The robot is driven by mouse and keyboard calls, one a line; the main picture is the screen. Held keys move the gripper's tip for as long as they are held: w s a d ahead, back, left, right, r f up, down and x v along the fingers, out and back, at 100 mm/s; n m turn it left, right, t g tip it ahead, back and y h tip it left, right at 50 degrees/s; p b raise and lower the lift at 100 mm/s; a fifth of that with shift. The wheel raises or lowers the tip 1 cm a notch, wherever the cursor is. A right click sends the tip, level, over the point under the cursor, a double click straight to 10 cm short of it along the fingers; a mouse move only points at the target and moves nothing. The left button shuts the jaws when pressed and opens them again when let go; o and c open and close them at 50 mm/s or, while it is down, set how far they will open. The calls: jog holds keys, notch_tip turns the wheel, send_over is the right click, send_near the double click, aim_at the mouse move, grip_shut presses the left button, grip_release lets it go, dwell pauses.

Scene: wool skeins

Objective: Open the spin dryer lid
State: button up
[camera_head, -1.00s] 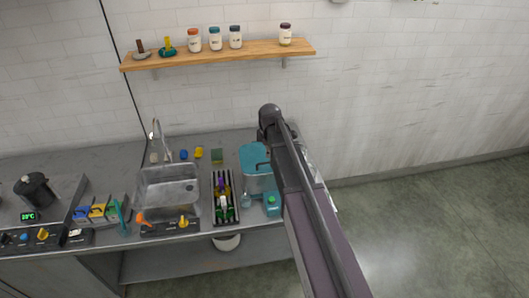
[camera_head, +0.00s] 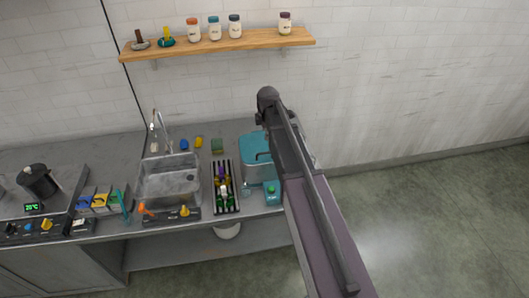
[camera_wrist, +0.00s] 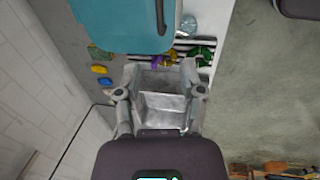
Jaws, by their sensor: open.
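The spin dryer is a box at the right end of the counter, with a teal lid (camera_head: 254,146) that looks closed. A dark handle shows on the lid, and a teal control block with a green button (camera_head: 271,190) sits at its front. In the wrist view the teal lid (camera_wrist: 120,25) fills the top, with part of the dark handle at its right. My gripper (camera_wrist: 160,68) is open and empty, with its fingertips below the lid's edge in the picture and apart from the handle. In the head view my arm hides the gripper and the dryer's right side.
A rack of colored bottles (camera_head: 224,190) stands left of the dryer, then a metal sink (camera_head: 168,180) with a tap. Sponges (camera_head: 198,142) lie behind. A wooden shelf with jars (camera_head: 220,45) hangs above. Open floor (camera_head: 440,220) lies to the right.

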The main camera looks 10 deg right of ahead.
aim_at(265, 153)
jog(key=shift+w+f+b, duration=0.45)
jog(key=shift+f+b, duration=1.65)
jog(key=shift+f, duration=0.05)
jog(key=shift+w+f+b, duration=0.4)
jog(key=shift+f+b, duration=1.7)
jog(key=shift+f, duration=0.1)
jog(key=shift+w+f+b, duration=0.45)
jog(key=shift+f+b, duration=1.65)
jog(key=shift+f, duration=0.05)
jog(key=shift+c, duration=0.2)
grip_shut()
